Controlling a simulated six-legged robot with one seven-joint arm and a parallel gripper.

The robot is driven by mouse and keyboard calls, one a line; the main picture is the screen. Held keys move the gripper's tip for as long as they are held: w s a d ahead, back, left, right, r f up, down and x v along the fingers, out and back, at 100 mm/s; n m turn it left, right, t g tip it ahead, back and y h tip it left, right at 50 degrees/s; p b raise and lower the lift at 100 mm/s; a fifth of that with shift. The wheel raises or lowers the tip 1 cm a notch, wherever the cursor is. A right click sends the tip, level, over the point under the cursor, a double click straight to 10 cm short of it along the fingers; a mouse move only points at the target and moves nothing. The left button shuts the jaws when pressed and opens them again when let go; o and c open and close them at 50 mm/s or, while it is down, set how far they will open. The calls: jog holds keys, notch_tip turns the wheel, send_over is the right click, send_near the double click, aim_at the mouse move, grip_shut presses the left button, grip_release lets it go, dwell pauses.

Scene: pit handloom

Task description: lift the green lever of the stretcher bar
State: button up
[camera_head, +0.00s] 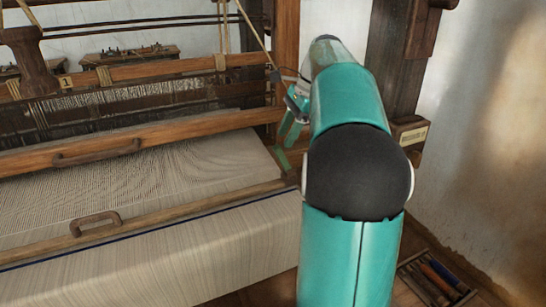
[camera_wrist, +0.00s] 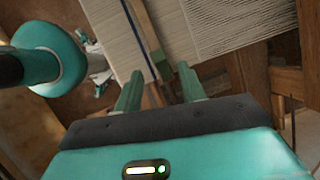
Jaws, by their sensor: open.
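The green lever (camera_head: 282,158) shows small at the right edge of the cloth, partly hidden by my arm. In the wrist view the lever (camera_wrist: 158,58) is a short green piece on the wooden stretcher bar (camera_wrist: 140,22), near and between my fingertips. The stretcher bar (camera_head: 150,221) appears to be the wooden strip across the cloth in the head view. My gripper (camera_head: 288,138) is open, with its two green fingers apart and nothing seen held. In the wrist view my gripper (camera_wrist: 159,71) points at the lever. I cannot tell whether a finger touches it.
Pale cloth (camera_head: 210,170) with a dark blue line fills the loom's front. A wooden beam (camera_head: 160,134) with a handle crosses behind it. Wooden posts (camera_head: 285,40) stand close to my arm. A tray of tools (camera_head: 435,280) lies on the floor at right.

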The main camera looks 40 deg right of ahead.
aim_at(278, 152)
jog(key=x, duration=0.6)
jog(key=shift+a+f, duration=0.1)
jog(key=shift+f, duration=0.15)
jog(key=shift+w+a+f, duration=0.1)
jog(key=shift+a+f, duration=0.15)
jog(key=shift+f, duration=0.35)
jog(key=shift+w+f, duration=0.15)
grip_shut()
